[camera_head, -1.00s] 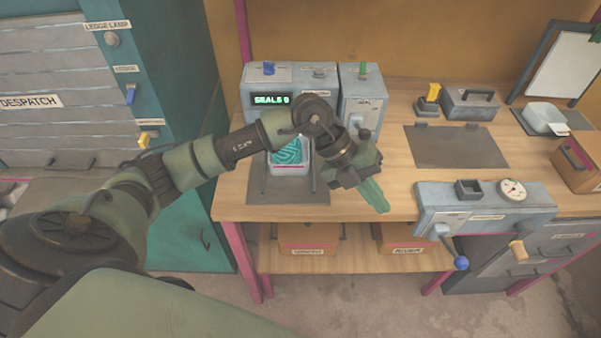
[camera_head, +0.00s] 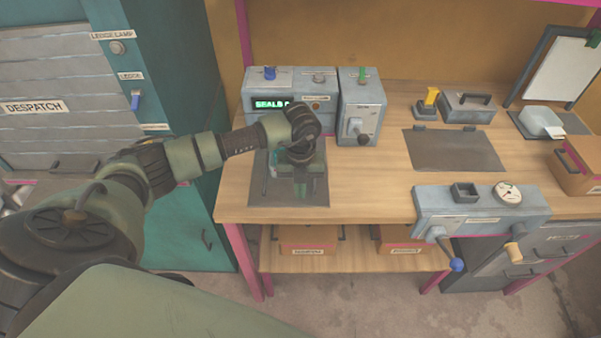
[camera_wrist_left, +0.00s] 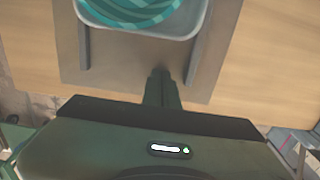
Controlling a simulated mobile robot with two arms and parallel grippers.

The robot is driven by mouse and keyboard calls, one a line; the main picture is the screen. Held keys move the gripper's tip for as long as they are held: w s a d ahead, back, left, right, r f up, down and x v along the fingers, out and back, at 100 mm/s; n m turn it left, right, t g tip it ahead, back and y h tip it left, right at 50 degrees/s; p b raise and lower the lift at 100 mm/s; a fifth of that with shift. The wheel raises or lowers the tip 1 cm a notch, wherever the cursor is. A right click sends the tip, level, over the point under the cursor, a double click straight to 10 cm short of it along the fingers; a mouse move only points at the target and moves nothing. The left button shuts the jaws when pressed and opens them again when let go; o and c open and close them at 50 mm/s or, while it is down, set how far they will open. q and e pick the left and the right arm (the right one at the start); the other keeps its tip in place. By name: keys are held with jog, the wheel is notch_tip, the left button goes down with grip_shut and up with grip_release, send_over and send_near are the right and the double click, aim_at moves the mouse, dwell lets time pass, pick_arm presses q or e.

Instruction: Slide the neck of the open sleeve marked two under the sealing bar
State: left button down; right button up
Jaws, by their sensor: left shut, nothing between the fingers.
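The sleeve shows at the top of the left wrist view as a pale-rimmed, tray-like pack (camera_wrist_left: 192,25) with teal striped coiled contents (camera_wrist_left: 140,12). It lies between two grey rails on a dark mat (camera_wrist_left: 215,75). My left gripper (camera_head: 299,190) points down over the mat, shut and empty. In the wrist view its fingertips (camera_wrist_left: 161,76) are just short of the sleeve's near edge. My right gripper is out of view.
A grey unit with a dark knob (camera_head: 358,110) stands right of the sealer. A bare dark plate (camera_head: 455,150), a gauge press (camera_head: 482,212) and a cardboard box (camera_head: 582,168) are farther right. The wooden bench (camera_head: 375,170) between mat and plate is clear.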

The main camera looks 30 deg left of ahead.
pick_arm(q)
jog(key=shift+w+a+r+p, duration=0.15)
jog(key=shift+w+a, duration=0.2)
jog(key=shift+w, duration=0.25)
jog(key=shift+w+a+f+p, duration=0.15)
jog(key=shift+w+a, duration=0.15)
jog(key=shift+w, duration=0.25)
jog(key=shift+w+a+r+p, duration=0.15)
jog(key=shift+w+a, duration=0.2)
jog(key=shift+w, duration=0.25)
